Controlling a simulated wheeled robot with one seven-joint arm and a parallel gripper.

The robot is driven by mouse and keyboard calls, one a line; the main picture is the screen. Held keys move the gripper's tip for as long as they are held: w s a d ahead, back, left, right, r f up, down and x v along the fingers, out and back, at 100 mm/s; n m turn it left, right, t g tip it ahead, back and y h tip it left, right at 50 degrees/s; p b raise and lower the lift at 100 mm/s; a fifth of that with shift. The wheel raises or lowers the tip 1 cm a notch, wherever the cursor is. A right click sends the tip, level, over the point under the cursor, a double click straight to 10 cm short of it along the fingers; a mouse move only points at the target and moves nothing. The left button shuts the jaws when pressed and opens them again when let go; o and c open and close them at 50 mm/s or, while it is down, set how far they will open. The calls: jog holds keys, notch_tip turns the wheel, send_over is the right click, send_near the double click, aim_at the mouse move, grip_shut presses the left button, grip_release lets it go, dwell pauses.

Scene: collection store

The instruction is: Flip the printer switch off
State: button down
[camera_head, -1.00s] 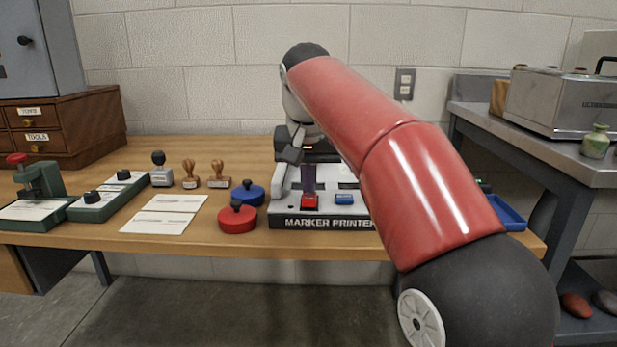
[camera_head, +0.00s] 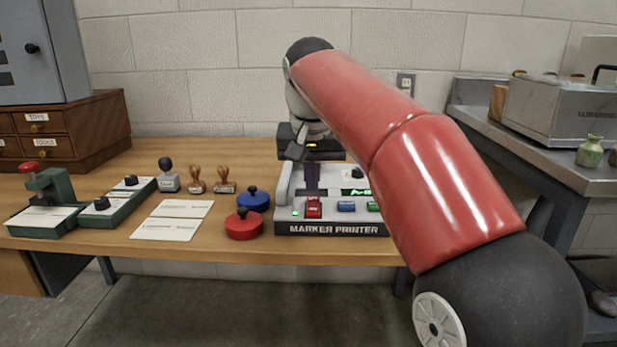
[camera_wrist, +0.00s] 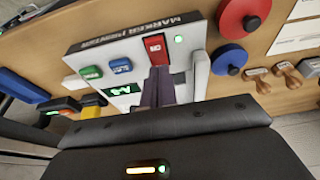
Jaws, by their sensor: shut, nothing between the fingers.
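The marker printer (camera_head: 333,229) is a white and dark machine at the bench's front edge. Its red switch (camera_head: 313,207) is on the front panel, left of a blue button (camera_head: 346,206) and a green button (camera_head: 374,206). In the wrist view the red switch (camera_wrist: 155,48) bears white lettering, too small to read surely. A green lamp (camera_wrist: 179,39) beside it is lit, and a display (camera_wrist: 124,89) shows green characters. My gripper (camera_head: 312,188) is shut and empty, pointing down just behind the switch; its fingertips (camera_wrist: 157,74) are very close to it. Contact cannot be told.
A red round pad (camera_head: 243,226) and a blue one (camera_head: 254,200) lie left of the printer. Several stamps (camera_head: 196,181), cards (camera_head: 172,222) and green devices (camera_head: 118,205) stand farther left. A grey side table (camera_head: 550,155) is at right. My arm hides the bench's right part.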

aim_at(313, 198)
jog(key=p+v, duration=0.2)
jog(key=v, duration=0.8)
jog(key=shift+s+r, duration=0.2)
jog(key=shift+s, duration=0.2)
jog(key=shift+w+d+r+t+b, duration=0.1)
jog(key=shift+w+r+t+b, duration=0.25)
jog(key=shift+w+b, duration=0.55)
jog(key=shift+s+f+b, duration=0.2)
jog(key=shift+b, duration=0.15)
jog(key=b+x, duration=0.2)
jog(key=x, duration=0.2)
jog(key=b+x, duration=0.1)
jog(key=x, duration=0.4)
jog(key=b+x, duration=0.2)
jog(key=x, duration=0.2)
jog(key=shift+s+f+b, duration=0.15)
jog(key=shift+f+b, duration=0.15)
jog(key=shift+f, duration=0.15)
